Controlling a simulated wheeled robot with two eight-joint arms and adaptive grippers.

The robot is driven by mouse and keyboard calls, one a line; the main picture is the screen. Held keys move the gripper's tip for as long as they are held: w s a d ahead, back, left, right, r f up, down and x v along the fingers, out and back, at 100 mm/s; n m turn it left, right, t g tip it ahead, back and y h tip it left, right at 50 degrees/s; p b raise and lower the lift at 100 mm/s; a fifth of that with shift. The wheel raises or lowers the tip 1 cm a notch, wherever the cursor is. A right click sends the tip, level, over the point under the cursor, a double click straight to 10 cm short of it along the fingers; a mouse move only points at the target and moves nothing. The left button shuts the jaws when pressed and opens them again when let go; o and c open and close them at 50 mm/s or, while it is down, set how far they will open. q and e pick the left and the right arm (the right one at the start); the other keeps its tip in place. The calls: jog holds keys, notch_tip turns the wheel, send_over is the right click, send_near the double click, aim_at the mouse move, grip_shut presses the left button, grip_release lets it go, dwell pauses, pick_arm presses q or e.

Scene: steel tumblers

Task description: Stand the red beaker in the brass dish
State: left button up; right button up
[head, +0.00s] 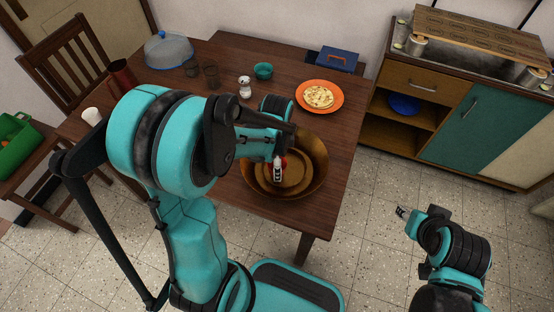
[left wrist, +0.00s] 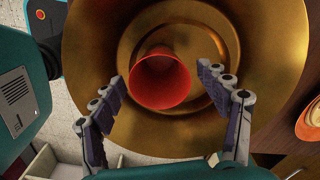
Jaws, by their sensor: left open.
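The brass dish (head: 318,180) is a wide round bowl near the front edge of the wooden table. It fills much of the left wrist view (left wrist: 265,60). The red beaker (left wrist: 160,85) is in the dish, near its middle, and looks about upright. In the head view only a bit of red (head: 284,160) shows behind my left gripper (head: 278,172). In the left wrist view my left gripper (left wrist: 162,76) is open, with one finger on each side of the beaker and gaps showing. My right gripper (head: 402,213) is over the floor at the right, too small to judge.
An orange plate with food (head: 320,96), a teal bowl (head: 263,71), a shaker (head: 245,87), dark glasses (head: 211,75) and a grey dome (head: 168,50) stand further back on the table (head: 345,130). A dark red vessel (head: 120,75) stands at the left. A cabinet (head: 450,130) is at the right.

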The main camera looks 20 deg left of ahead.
pick_arm(q)
notch_tip(320, 180, up, 12)
jog(key=s+d+r+n+t, duration=0.2)
jog(key=s+n+t, duration=0.5)
jog(key=n, duration=0.5)
jog(key=shift+s+d+n, duration=0.4)
jog(key=shift+s+d, duration=0.05)
jog(key=shift+d, duration=0.1)
